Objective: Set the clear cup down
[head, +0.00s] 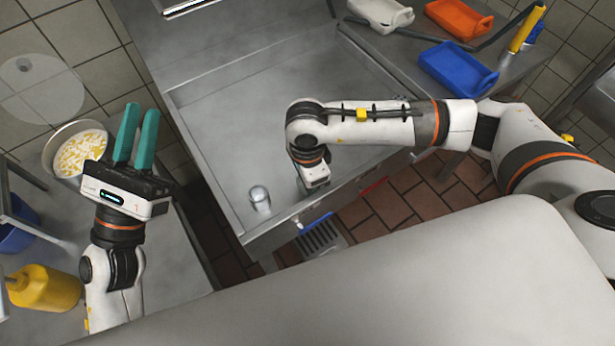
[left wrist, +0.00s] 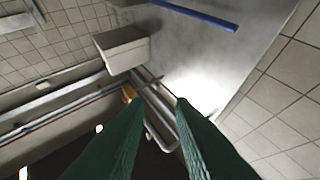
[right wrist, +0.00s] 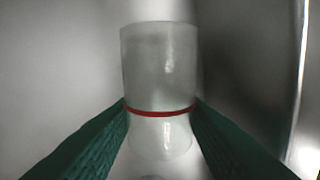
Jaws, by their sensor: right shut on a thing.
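My right gripper (right wrist: 160,104) is shut on the clear cup (right wrist: 158,65), one green finger against each side, in the right wrist view. The cup has a red band at fingertip height. Whether its base touches the surface cannot be told. In the head view a clear cup (head: 260,198) shows upright at the metal table's near left part, left of my right gripper's body (head: 315,177). The right fingers are not clear there, so I cannot tell if it is the same cup. My left gripper (head: 141,108) is open and empty at the left.
The metal table (head: 240,110) has wide bare room and a raised rim. A bowl of yellow and white pieces (head: 82,150) and a yellow bottle (head: 45,288) are at left. White (head: 380,14), orange (head: 458,18) and blue (head: 457,70) trays are at back right.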

